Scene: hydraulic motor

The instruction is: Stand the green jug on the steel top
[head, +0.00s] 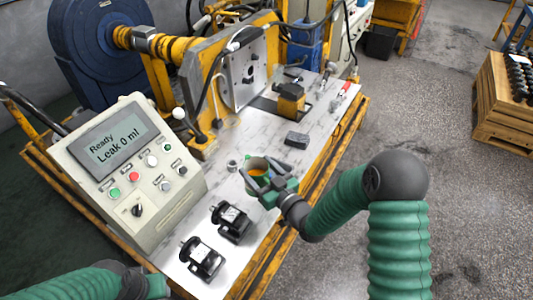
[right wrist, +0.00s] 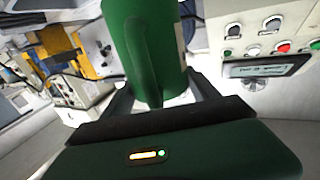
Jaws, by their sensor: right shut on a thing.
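The right wrist view shows the jug's green body and handle (right wrist: 150,50) close up between the fingers. Its base is hidden, so I cannot tell whether it touches the pale, marbled steel top (head: 208,192). Part of my left gripper (head: 157,287) shows at the bottom left edge; its fingers are not visible.
A control box (head: 130,170) reading "Ready, Leak 0 ml" stands left of the jug. Two black motor parts (head: 202,259) lie in front. A small metal nut (head: 232,165) and a dark block (head: 297,140) are close by. A yellow-and-black part (head: 291,100) stands farther back.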

